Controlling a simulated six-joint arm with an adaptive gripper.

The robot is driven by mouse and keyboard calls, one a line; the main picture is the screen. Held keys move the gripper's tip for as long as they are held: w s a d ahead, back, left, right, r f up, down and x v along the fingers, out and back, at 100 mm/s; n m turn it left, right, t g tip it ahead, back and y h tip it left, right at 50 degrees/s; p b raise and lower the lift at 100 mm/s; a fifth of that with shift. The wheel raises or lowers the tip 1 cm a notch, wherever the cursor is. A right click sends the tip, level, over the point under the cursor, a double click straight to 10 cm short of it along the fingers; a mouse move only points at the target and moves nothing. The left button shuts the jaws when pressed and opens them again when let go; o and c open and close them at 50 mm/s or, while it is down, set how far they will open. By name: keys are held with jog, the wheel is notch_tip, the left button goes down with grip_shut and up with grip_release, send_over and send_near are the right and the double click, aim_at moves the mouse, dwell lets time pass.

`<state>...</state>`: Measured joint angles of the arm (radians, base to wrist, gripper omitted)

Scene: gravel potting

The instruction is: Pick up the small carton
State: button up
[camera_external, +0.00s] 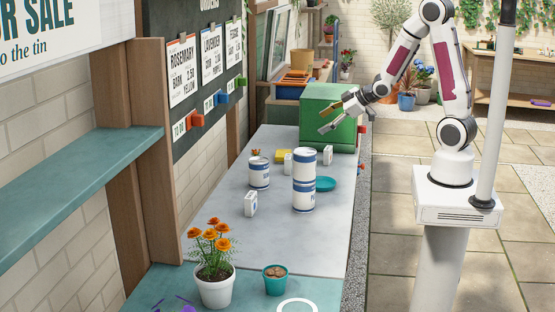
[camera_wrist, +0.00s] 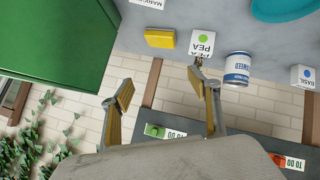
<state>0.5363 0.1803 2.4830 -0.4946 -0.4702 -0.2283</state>
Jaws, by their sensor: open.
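Several small white cartons stand on the grey bench. The carton labelled PEA (camera_wrist: 202,42) has a green dot, and one fingertip overlaps its lower edge in the wrist view. The carton labelled BASIL (camera_wrist: 303,76) has a blue dot; a blue-marked white carton (camera_external: 250,203) stands at the bench's near left in the external view. A third carton (camera_wrist: 150,3) is cut off by the wrist view's top edge. Another white carton (camera_external: 327,155) stands near the green box. My gripper (camera_external: 335,117) is open and empty, raised by the green box; its spread fingers show in the wrist view (camera_wrist: 160,88).
A green box (camera_external: 318,100) stands at the bench's far end. A blue-and-white tin (camera_external: 259,174), stacked tins (camera_external: 304,185), a yellow block (camera_external: 284,156) and a teal saucer (camera_external: 326,184) share the bench. A flower pot (camera_external: 215,288) stands in front. The near grey bench is clear.

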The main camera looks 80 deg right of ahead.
jog(key=t+y, duration=0.1)
jog(key=t, duration=0.1)
send_over(328, 149)
jog(key=w, duration=0.2)
notch_tip(328, 149, down, 7)
jog(key=shift+s+a+f+t+y, duration=0.1)
jog(key=shift+s+f+t+y, duration=0.15)
jog(key=shift+f, duration=0.2)
jog(key=shift+s+a+f+t+y, duration=0.15)
jog(key=shift+s+f+t, duration=0.1)
jog(key=shift+f+t, duration=0.15)
jog(key=shift+s+d+f+t, duration=0.3)
jog(key=shift+s+f+t, duration=0.25)
jog(key=shift+f, duration=0.25)
jog(key=shift+s+d+f+m+t, duration=0.15)
jog(key=shift+s+f+m+t, duration=0.35)
jog(key=shift+s, duration=0.35)
jog(key=shift+s+d+f+m+t, duration=0.1)
jog(key=shift+s+f+m+t, duration=0.3)
jog(key=shift+s, duration=0.4)
jog(key=shift+s+d+f+m+t, duration=0.1)
jog(key=shift+s+f+m+t, duration=0.3)
jog(key=shift+s, duration=0.4)
jog(key=shift+s+f+m+t+h, duration=0.15)
jog(key=shift+s+f+m+h, duration=0.25)
jog(key=shift+s, duration=0.3)
jog(key=shift+s+f+m+t+h, duration=0.15)
jog(key=shift+s+f+m+h, duration=0.25)
jog(key=shift+s, duration=0.3)
jog(key=shift+w+r, duration=0.1)
